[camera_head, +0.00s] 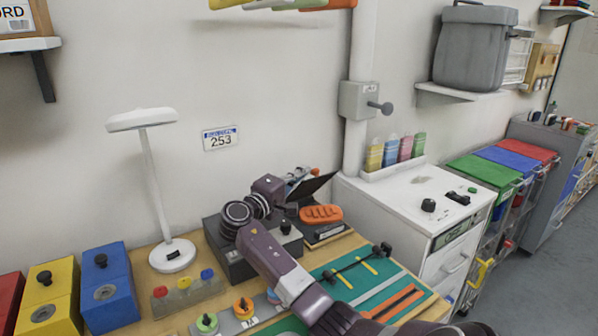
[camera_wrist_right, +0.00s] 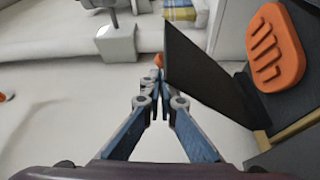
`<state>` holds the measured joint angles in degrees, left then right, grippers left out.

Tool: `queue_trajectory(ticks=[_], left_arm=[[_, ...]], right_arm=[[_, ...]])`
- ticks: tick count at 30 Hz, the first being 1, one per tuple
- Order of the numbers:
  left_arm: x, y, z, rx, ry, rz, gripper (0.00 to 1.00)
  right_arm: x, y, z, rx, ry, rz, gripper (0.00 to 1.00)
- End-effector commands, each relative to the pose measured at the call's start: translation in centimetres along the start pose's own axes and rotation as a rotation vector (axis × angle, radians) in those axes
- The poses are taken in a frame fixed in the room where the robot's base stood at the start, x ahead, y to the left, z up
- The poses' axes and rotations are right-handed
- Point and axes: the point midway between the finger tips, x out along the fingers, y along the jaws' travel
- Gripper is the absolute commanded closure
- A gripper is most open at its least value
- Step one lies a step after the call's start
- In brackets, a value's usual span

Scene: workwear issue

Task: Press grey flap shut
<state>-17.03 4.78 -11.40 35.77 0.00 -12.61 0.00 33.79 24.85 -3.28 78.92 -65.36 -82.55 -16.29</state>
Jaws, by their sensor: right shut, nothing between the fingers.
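The dark grey flap (camera_head: 314,187) stands open, tilted up, at the back of the workbench beside an orange ribbed piece (camera_head: 321,213). In the right wrist view the flap (camera_wrist_right: 204,74) rises from a dark box (camera_wrist_right: 275,105) at the right. My right gripper (camera_head: 303,173) is at the flap's upper left, with its fingers shut and empty. In the right wrist view its fingertips (camera_wrist_right: 158,88) are close beside the flap's left edge; I cannot tell if they touch it. My left gripper is not in view.
A white lamp (camera_head: 172,250) and blue (camera_head: 115,282) and yellow (camera_head: 66,300) boxes stand to the left. A white cabinet (camera_head: 400,204) is to the right. A green mat (camera_head: 350,276) with tools lies in front. The wall is close behind.

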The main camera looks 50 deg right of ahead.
Motion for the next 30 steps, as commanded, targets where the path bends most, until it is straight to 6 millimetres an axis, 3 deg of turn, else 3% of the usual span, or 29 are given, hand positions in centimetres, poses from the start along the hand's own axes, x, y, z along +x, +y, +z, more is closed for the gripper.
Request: queue_trajectory(ticks=[11, 24, 30], left_arm=[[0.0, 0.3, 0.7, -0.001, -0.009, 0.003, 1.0], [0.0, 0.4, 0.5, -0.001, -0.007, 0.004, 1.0], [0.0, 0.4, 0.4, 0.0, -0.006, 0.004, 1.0]], right_arm=[[0.6, 0.5, 0.6, 0.0, -0.019, 0.003, 1.0], [0.1, 8.1, -0.7, 0.004, -0.009, 0.008, 1.0], [-0.1, 10.0, -1.2, 0.0, -0.002, 0.006, 1.0]])
